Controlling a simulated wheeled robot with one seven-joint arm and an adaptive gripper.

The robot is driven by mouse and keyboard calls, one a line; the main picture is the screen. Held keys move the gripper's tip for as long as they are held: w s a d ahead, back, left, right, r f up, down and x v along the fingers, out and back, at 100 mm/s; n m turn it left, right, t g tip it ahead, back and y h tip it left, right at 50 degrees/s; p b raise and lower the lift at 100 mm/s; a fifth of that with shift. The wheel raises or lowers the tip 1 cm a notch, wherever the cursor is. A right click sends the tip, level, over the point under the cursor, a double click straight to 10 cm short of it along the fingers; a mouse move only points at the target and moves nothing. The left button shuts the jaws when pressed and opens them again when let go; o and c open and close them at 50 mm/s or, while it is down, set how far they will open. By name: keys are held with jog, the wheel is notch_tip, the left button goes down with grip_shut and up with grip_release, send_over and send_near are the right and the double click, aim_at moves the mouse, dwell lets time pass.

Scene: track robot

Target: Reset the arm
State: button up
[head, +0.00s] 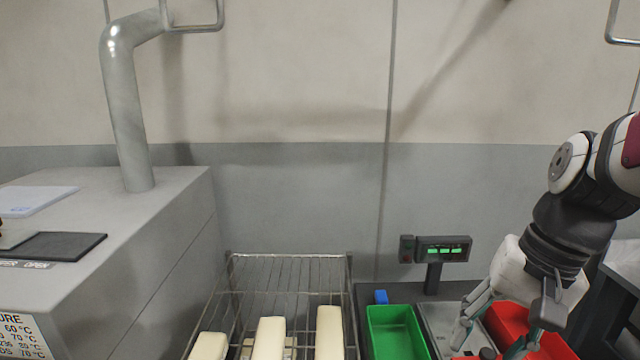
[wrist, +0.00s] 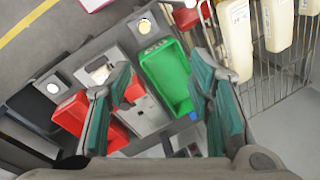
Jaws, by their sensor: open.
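My arm comes in from the right edge of the head view and reaches down. My gripper (head: 490,345) hangs over the scale and bins there. In the wrist view my gripper (wrist: 160,115) shows two teal-padded fingers spread wide apart with nothing between them. Below and between the fingers lie a green bin (wrist: 167,75) and a grey scale plate (wrist: 143,112). A red bin (wrist: 72,113) is partly hidden behind the left finger.
A wire rack (head: 290,262) with several cream containers (head: 268,338) stands left of the green bin (head: 395,335). A display with green digits (head: 443,250) rises behind the scale. A large grey machine (head: 150,260) with a pipe fills the left. The wall closes the back.

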jog(key=s+a+r+n+t+h, duration=0.2)
jog(key=s+r+n+t, duration=0.2)
jog(key=s+r+n, duration=0.1)
jog(key=shift+s+a+r+n, duration=0.3)
jog(key=shift+s+a+r, duration=0.1)
jog(key=shift+s+r, duration=0.15)
